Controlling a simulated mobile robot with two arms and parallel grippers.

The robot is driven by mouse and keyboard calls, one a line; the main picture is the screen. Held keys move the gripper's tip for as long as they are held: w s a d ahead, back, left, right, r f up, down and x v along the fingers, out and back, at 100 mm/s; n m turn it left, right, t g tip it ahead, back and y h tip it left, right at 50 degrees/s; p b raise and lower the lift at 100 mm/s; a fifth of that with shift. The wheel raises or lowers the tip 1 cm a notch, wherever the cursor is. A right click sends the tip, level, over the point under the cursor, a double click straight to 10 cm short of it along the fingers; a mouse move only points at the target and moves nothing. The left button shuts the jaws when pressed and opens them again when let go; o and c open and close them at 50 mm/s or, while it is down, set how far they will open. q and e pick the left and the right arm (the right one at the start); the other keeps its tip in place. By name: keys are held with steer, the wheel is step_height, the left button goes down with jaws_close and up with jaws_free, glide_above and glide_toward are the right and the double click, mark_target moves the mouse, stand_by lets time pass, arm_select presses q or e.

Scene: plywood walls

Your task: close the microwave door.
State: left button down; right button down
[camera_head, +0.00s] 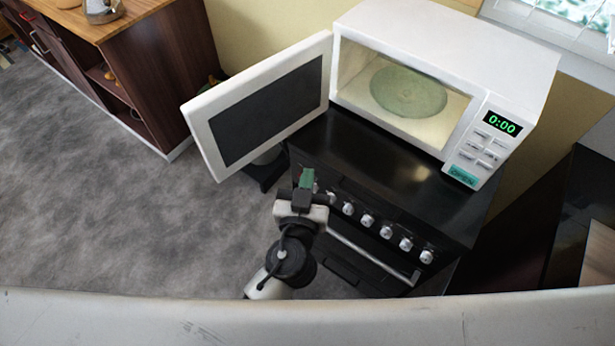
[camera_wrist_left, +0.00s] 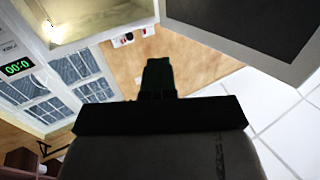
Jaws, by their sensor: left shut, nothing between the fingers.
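The white microwave (camera_head: 450,60) stands on the black stove, its lit inside and glass turntable (camera_head: 408,90) showing. Its door (camera_head: 262,105), white-framed with a dark panel, stands wide open, swung out to the left. My left gripper (camera_head: 307,180) is shut and empty, below the door and in front of the stove's left corner, apart from the door in the picture. In the left wrist view the gripper (camera_wrist_left: 158,75) shows as dark shut fingers, with the door (camera_wrist_left: 255,30) at upper right and the microwave opening (camera_wrist_left: 75,20) at upper left. My right gripper is not in view.
The black stove (camera_head: 400,180) with a row of knobs and an oven handle (camera_head: 375,256) is right of my left gripper. A wooden cabinet (camera_head: 140,70) stands at the upper left. Grey floor (camera_head: 90,200) lies open on the left.

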arm_select(q)
steer(key=c, duration=1.9)
jaws_free()
steer(key=o, duration=1.1)
steer(key=shift+o, duration=0.2)
steer(key=s+a+b, duration=0.1)
steer(key=s+b, duration=0.5)
steer(key=s, duration=0.4)
steer(key=shift+s+a, duration=0.35)
